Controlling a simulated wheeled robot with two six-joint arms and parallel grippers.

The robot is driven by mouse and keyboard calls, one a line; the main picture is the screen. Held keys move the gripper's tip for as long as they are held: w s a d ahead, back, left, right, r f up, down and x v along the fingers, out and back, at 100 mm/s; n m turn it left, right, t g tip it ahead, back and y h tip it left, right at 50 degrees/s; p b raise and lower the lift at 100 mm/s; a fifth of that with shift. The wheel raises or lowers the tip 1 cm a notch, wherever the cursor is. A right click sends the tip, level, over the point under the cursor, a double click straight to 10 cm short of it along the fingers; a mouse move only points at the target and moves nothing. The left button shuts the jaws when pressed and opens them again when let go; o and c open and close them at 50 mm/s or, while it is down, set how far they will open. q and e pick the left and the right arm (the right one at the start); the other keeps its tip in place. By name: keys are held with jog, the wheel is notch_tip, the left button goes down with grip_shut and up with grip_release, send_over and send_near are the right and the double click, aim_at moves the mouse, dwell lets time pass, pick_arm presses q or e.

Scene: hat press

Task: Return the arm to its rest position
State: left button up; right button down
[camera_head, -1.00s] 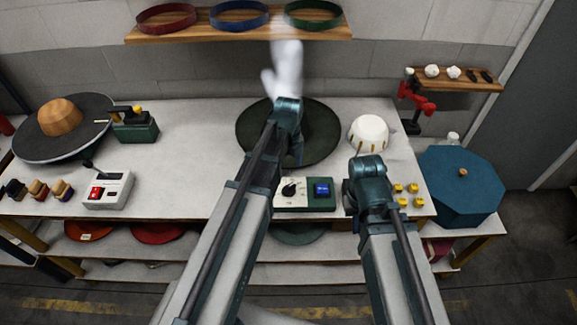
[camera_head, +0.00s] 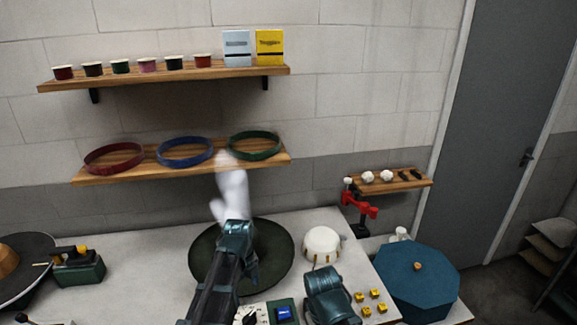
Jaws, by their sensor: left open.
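My left gripper (camera_head: 225,186) is pale and blurred, at the end of my dark teal left arm. It is open, and I see nothing between its fingers. It is in front of the wall, just below the lower shelf and over the far side of the dark green round felt (camera_head: 273,257). The wrist of my right arm shows at the bottom, right of the control box (camera_head: 284,312); its gripper is out of sight.
Hat bands, including a green one (camera_head: 255,146), lie on the wooden lower shelf (camera_head: 90,180) close to my left gripper. A white dome (camera_head: 321,243) and a blue octagonal box (camera_head: 417,285) stand to the right.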

pick_arm(q)
jog(key=s+d+f+n+b, duration=0.3)
jog(key=s+d+n, duration=0.2)
jog(key=n, duration=0.5)
jog(key=s+d+f+n+y+b, duration=0.1)
jog(key=s+d+f+n+b, duration=0.2)
jog(key=s+n, duration=0.6)
jog(key=shift+s+d+f+n+b, duration=0.4)
jog(key=shift+s+d+f, duration=0.05)
jog(key=shift+d, duration=0.95)
pick_arm(e)
notch_tip(320, 180, down, 7)
